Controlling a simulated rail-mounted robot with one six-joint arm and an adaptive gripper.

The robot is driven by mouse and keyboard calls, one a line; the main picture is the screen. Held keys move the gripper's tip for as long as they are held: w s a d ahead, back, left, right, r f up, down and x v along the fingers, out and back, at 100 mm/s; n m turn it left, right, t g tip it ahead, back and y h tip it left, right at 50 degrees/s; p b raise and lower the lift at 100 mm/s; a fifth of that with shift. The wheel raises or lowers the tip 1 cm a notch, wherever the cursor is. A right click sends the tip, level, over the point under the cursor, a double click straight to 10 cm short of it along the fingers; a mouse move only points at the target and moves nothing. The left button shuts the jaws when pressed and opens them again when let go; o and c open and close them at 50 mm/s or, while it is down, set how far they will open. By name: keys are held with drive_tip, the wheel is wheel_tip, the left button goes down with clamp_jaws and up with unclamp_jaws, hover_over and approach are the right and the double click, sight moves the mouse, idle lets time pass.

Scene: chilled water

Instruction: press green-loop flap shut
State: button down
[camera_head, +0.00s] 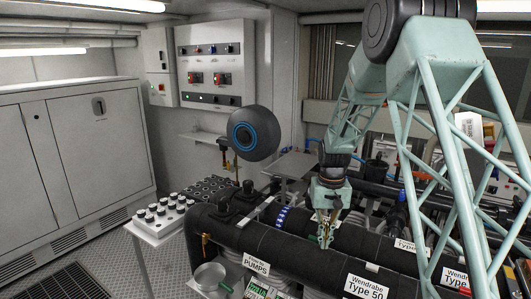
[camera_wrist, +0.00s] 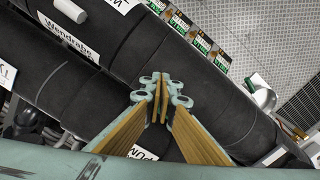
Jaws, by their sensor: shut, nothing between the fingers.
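A grey round metal piece (camera_head: 208,276) with a green strip (camera_head: 222,287) beside it shows low in the head view, in front of the black pipe. It looks like the green-loop flap, but I cannot be sure. In the wrist view a pale rounded piece (camera_wrist: 263,98) with a green part (camera_wrist: 250,84) shows at the right, beyond the pipe. Whether the flap is open or closed is unclear. My gripper (camera_head: 326,241) is shut and empty, pointing down over the black pipes, to the right of the flap. Its fingertips (camera_wrist: 161,88) meet in the wrist view.
Thick black pipes (camera_head: 300,252) with white labels run across the front. A dark disc with a blue ring (camera_head: 254,133) stands above them. A white table with several black-topped jars (camera_head: 163,214) stands at the left. Several green-and-white labelled items (camera_wrist: 200,40) line the pipe. Floor at left is clear.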

drive_tip(key=shift+f+b, duration=0.35)
drive_tip(key=shift+f, duration=0.25)
idle(0.5)
drive_tip(key=shift+r, duration=0.15)
idle(0.7)
drive_tip(key=shift+r+p, duration=1.15)
drive_tip(key=shift+r, duration=1.2)
drive_tip(key=shift+r, duration=0.15)
wheel_tip(320, 180, up, 12)
